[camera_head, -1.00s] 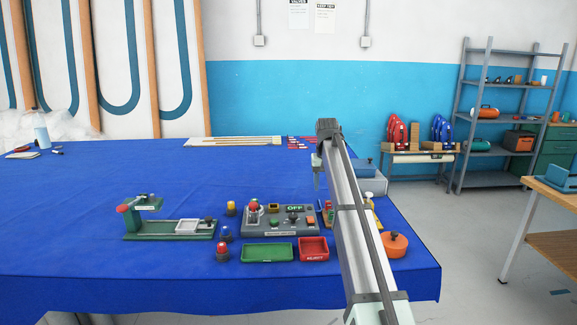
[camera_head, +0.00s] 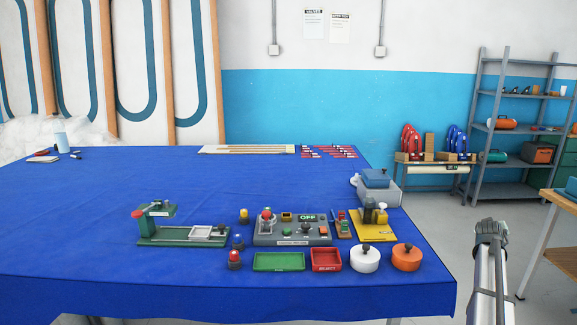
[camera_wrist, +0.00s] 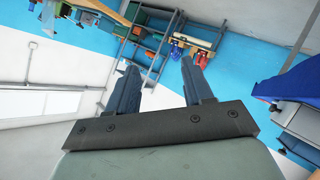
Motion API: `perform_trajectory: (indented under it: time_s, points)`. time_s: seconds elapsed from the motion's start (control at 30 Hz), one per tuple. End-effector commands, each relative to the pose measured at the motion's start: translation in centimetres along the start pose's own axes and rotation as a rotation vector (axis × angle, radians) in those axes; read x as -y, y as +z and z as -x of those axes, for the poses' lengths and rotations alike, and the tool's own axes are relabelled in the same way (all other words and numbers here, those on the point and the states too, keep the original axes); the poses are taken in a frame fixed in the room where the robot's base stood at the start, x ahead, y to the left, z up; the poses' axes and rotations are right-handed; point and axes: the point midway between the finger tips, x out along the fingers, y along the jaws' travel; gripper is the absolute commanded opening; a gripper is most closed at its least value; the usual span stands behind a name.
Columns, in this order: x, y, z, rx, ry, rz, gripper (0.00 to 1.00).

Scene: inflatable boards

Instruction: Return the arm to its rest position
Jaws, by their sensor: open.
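My arm stands to the right of the blue-covered table in the head view, clear of the table's edge. The wrist view shows my gripper (camera_wrist: 160,78) with its two fingers apart and nothing between them. Beyond the fingers that view shows the wall, the shelf rack and part of the room at a tilt. In the head view the fingers are too small to make out at the top of the arm.
The blue table (camera_head: 120,200) carries a green fixture (camera_head: 180,235), a grey control panel (camera_head: 292,232) reading OFF, a green tray (camera_head: 279,262), a red tray (camera_head: 326,260), a white pot (camera_head: 364,259) and an orange pot (camera_head: 406,258). A wooden bench (camera_head: 560,240) stands at the right.

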Motion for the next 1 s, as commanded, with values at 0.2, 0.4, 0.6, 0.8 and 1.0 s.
perform_trajectory:
  time_s: [0.2,0.4,0.6,0.8,1.0]
  points:
    - [-3.9,6.4,-0.2,-0.076,0.09,0.063,0.51]
    - [-1.4,11.0,-0.3,-0.072,0.075,0.082,0.51]
    - [5.4,15.9,0.1,-0.005,-0.007,0.072,0.51]
    - [15.6,22.1,1.8,0.126,-0.144,0.051,0.51]
    - [25.6,28.6,5.4,0.282,-0.281,0.043,0.51]
